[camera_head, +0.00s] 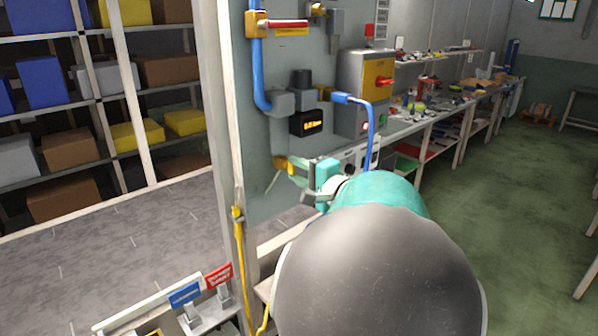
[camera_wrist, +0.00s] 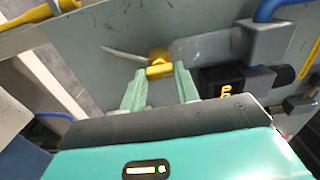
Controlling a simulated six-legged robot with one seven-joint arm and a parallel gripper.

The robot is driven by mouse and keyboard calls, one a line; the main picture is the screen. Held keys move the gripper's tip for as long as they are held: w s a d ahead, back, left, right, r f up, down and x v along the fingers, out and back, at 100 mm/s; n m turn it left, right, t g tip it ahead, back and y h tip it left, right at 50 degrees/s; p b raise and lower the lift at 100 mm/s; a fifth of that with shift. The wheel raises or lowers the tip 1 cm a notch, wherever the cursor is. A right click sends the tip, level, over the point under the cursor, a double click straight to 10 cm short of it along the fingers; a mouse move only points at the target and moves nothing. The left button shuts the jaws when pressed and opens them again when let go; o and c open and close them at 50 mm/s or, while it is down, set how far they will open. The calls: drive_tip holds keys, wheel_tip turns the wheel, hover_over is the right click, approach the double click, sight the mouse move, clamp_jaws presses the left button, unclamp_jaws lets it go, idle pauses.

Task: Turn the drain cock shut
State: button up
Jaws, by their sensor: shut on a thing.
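The drain cock (camera_wrist: 158,57) is a small brass fitting with a yellow handle (camera_wrist: 160,71), low on the grey panel. In the head view the drain cock (camera_head: 281,162) shows at the panel's lower part, partly covered by my fingers. My gripper (camera_wrist: 161,72) has its two pale green fingers on either side of the yellow handle and is shut on it. In the head view my gripper (camera_head: 291,168) reaches the panel from the right, with my arm hiding much of the lower middle. A thin pale tube or rod runs left from the cock in the wrist view.
A black box with an orange display (camera_head: 312,123) sits just above the cock. Blue pipes (camera_head: 260,70), a red-handled valve (camera_head: 288,25) and a control box with a red switch (camera_head: 378,82) are on or beside the panel. A yellow hose (camera_head: 240,250) hangs along the panel's left post.

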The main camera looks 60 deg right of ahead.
drive_tip(key=o, duration=1)
drive_tip(key=v, duration=1.3)
drive_tip(key=shift+s, duration=0.4)
